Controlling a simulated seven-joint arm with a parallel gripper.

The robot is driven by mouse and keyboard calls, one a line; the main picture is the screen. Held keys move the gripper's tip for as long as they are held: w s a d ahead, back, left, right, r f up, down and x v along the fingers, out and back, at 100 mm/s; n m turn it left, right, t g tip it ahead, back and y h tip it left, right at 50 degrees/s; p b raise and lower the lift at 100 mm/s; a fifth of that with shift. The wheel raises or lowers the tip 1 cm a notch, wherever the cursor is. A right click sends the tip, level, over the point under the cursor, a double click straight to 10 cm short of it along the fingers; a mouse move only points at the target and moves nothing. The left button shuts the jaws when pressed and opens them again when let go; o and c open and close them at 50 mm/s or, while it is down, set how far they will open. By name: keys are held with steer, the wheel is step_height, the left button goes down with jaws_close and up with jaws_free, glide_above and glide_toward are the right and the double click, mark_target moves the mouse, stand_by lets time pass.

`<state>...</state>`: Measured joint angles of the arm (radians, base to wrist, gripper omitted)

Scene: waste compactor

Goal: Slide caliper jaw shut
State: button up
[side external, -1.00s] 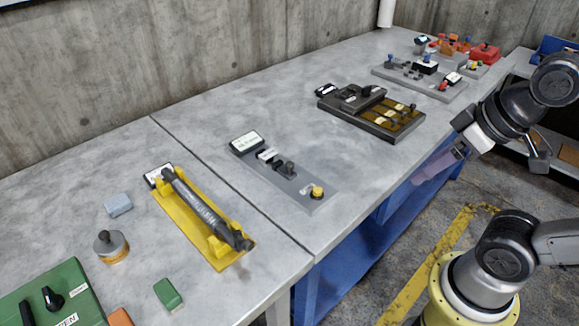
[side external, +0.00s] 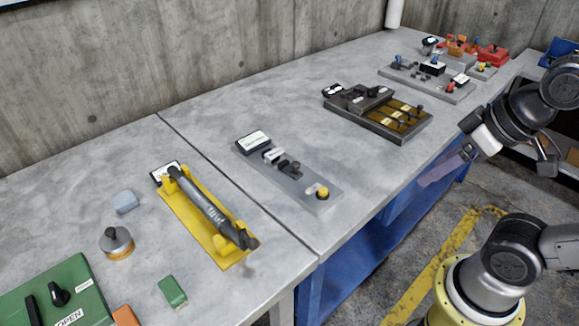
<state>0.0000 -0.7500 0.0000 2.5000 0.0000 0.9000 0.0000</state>
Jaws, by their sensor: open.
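The grey fixture (side external: 303,184) on the middle of the bench looks like the caliper. It is a flat grey bar with a white display (side external: 253,140) at its far end, a pale block (side external: 273,155) and a dark upright slider (side external: 290,168) beside it, with a small gap between them. A yellow knob (side external: 322,191) stands at its near end. My gripper (side external: 440,170) hangs in the air at the right, past the bench's front edge and well apart from the fixture. Its fingers are open and seen edge-on, with nothing visible between them.
A dark box with brass-coloured slots (side external: 385,116) and several small fixtures stand farther along the bench (side external: 225,108). A yellow cradle with a grey tool (side external: 205,215) lies to the left. A green box (side external: 55,295) is front left. Bench around the grey bar is clear.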

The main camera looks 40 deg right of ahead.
steer(key=shift+c, duration=0.7)
steer(key=w+r+n, duration=0.4)
steer(key=w+r, duration=0.2)
steer(key=r, duration=0.2)
steer(key=n+g, duration=0.5)
steer(key=g, duration=0.1)
glide_above(296, 163)
step_height(296, 163, down, 10)
step_height(296, 163, down, 14)
steer(key=shift+r, duration=0.2)
